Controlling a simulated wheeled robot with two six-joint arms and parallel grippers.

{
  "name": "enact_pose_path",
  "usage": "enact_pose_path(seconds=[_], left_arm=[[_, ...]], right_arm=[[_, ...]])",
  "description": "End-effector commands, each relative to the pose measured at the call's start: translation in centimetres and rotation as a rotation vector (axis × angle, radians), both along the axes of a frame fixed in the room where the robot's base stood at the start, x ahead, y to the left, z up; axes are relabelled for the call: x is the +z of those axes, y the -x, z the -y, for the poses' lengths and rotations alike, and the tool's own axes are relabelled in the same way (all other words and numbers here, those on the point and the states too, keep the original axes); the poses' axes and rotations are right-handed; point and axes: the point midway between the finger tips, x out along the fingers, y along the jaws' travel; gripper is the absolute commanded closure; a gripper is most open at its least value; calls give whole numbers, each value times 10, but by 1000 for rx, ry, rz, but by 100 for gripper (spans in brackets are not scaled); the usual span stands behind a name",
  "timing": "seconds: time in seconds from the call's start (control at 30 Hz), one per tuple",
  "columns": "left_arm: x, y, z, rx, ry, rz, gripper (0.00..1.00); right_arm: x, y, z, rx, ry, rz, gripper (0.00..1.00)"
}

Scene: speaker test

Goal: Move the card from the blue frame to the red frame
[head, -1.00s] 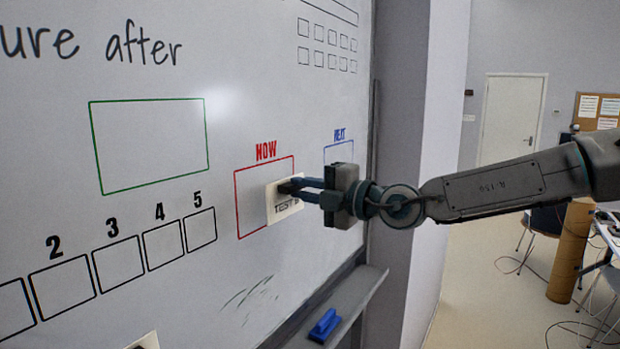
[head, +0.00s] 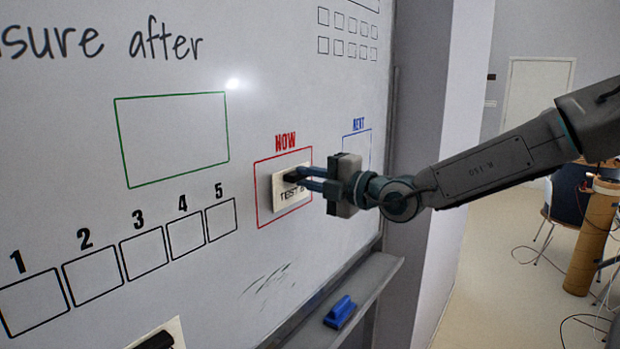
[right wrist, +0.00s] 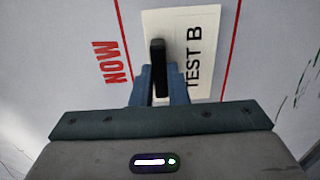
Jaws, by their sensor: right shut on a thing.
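A white card (head: 283,203) marked "TEST", with a black handle, is at the red frame (head: 258,202) labelled "NOW" on the whiteboard. In the right wrist view the card (right wrist: 204,75) reads "TEST B" and lies between the red lines (right wrist: 232,50). My right gripper (head: 290,176) is shut on the card's black handle; its blue fingers also flank the handle in the right wrist view (right wrist: 159,85). I cannot tell whether the card touches the board. The blue frame (head: 357,140), labelled "NEXT", is partly hidden behind my right gripper. My left gripper is not in view.
The whiteboard has an empty green frame (head: 175,140) and a row of numbered boxes (head: 92,272). Another card (head: 172,331) with a black handle shows at the bottom edge. A blue eraser (head: 340,312) lies on the ledge (head: 375,275) below the board.

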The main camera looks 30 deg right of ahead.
Motion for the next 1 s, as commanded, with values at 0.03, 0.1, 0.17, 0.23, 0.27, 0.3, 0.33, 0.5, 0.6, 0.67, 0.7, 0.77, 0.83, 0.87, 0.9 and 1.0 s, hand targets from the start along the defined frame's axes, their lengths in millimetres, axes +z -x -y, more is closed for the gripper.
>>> enact_pose_path(seconds=[0.03,0.1,0.17,0.23,0.27,0.3,0.33,0.5,0.6,0.67,0.7,0.77,0.83,0.87,0.9,1.0], left_arm=[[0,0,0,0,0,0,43],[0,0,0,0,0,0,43],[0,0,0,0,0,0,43],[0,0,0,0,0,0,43],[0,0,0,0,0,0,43],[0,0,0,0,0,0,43],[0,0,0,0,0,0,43],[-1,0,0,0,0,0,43],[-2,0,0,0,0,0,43],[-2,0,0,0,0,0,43],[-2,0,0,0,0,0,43],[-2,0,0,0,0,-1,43],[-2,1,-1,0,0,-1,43],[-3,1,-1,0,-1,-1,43],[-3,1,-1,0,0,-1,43],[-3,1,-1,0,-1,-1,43]], right_arm=[[0,0,0,0,0,0,100],[0,0,0,0,0,0,100],[0,0,0,0,0,0,100],[0,0,0,0,0,0,100],[0,0,0,0,0,0,100],[0,-1,0,-1,0,0,100],[0,-1,0,-1,0,-1,100],[0,-3,-1,-1,0,-1,100],[0,-4,-1,-2,0,-1,100],[0,-5,-1,-2,1,-1,100],[0,-5,-2,-2,1,-1,100],[0,-6,-2,-2,1,-1,100],[0,-7,-2,-2,1,0,100],[0,-7,-2,-2,1,0,100],[0,-8,-2,-2,1,0,100],[0,-9,-3,-2,0,0,100]])
